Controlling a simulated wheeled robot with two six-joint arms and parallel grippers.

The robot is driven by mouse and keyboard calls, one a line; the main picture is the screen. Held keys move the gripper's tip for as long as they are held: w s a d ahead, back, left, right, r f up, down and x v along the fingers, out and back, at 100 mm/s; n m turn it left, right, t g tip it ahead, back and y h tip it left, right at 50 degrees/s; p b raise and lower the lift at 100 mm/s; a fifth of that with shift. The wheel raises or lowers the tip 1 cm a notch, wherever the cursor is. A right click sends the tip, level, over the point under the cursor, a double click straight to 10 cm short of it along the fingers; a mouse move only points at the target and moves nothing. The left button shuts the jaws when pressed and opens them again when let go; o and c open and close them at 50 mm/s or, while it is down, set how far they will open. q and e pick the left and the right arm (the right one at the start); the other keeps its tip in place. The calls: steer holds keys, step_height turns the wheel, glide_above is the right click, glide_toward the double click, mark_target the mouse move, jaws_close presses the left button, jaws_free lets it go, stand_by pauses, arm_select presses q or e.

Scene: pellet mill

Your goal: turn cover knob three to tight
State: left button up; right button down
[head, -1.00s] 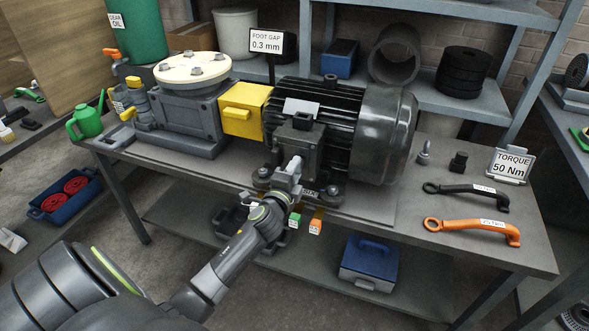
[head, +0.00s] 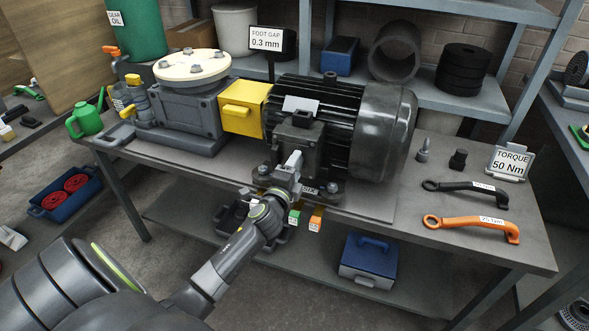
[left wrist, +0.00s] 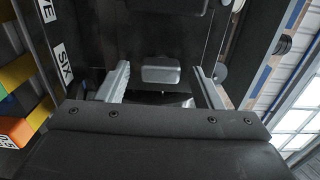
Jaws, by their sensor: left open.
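The black motor (head: 335,125) stands on the bench, with a dark cover box (head: 299,143) on its near side. My left gripper (head: 293,163) is in front of this box, close to it. In the left wrist view the gripper (left wrist: 160,82) is open, with one finger on each side of a small grey block-like knob (left wrist: 160,70). I cannot tell whether the fingers touch it. Its number is not readable, so I cannot tell which knob it is. Labels ending in "VE" and reading "SIX" (left wrist: 63,62) show at its left. My right gripper is not in view.
A yellow coupling guard (head: 243,108) and grey gearbox (head: 185,108) stand left of the motor. Black (head: 465,192) and orange (head: 470,226) wrenches lie at the right, by a "TORQUE 50 Nm" sign (head: 508,163).

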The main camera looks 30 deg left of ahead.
arm_select(q)
steer(key=b+v, duration=0.2)
steer(key=v, duration=1.5)
steer(key=shift+s+d, duration=0.15)
steer(key=shift+s, duration=0.05)
steer(key=s+a+f+n+g+h, duration=0.1)
steer(key=s+f+n+g, duration=0.3)
steer(key=f, duration=1.3)
steer(key=s+f+n+g, duration=0.3)
steer(key=s+f+g, duration=0.1)
steer(key=f, duration=1.2)
steer(key=s+d+f+n+g+h, duration=0.1)
steer(key=s+f+n+g, duration=0.3)
steer(key=s+f, duration=0.5)
steer(key=s+d+f+n+g+h, duration=0.1)
steer(key=s+d+f+n+g, duration=0.2)
steer(key=s+f, duration=0.7)
steer(key=s+n+g, duration=0.1)
steer(key=s+n, duration=0.1)
steer(key=s, duration=0.6)
steer(key=shift+f, duration=0.25)
